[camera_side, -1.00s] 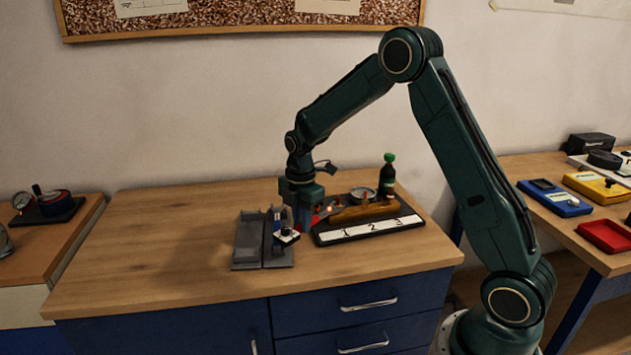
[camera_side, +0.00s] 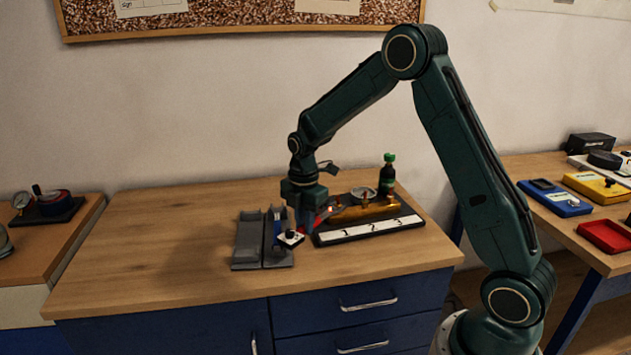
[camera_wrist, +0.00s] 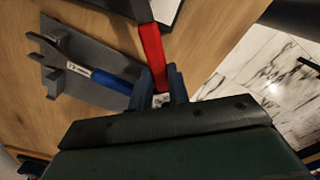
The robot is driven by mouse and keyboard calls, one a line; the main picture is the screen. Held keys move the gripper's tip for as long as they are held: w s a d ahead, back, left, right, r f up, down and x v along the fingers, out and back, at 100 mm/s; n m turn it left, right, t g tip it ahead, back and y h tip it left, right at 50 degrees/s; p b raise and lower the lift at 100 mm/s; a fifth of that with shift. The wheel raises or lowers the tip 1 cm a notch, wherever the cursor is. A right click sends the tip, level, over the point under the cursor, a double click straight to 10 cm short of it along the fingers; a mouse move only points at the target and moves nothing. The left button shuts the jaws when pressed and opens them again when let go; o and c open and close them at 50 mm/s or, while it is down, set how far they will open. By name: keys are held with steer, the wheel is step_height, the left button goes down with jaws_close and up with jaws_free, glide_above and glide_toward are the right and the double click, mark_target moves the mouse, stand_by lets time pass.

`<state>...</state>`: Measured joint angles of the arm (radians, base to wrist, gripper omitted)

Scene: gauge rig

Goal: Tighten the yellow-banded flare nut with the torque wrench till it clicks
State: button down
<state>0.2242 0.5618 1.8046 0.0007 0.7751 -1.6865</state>
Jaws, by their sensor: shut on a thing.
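My gripper (camera_wrist: 160,88) is shut on a red bar-shaped handle (camera_wrist: 152,50) in the wrist view. In the side view my gripper (camera_side: 306,216) is low over the bench, between the grey holder and the gauge rig. The red handle (camera_side: 322,215) points toward the rig there; its far end is too small to make out. A brass-coloured body (camera_side: 365,210) lies on the rig behind a strip marked 1, 2, 3 (camera_side: 368,230). I cannot make out a yellow band on any nut. A blue-handled tool (camera_wrist: 110,80) lies in the grey holder.
A dark bottle with a green cap (camera_side: 387,175) stands behind the rig. The bench front and left are clear.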

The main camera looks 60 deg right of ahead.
mark_target(290, 230)
steer(key=shift+w+a, duration=0.1)
steer(key=shift+a, duration=0.95)
steer(key=shift+w+a, duration=0.1)
steer(key=shift+a, duration=0.2)
steer(key=shift+w+a, duration=0.1)
steer(key=shift+a, duration=1.05)
steer(key=shift+r, duration=2.45)
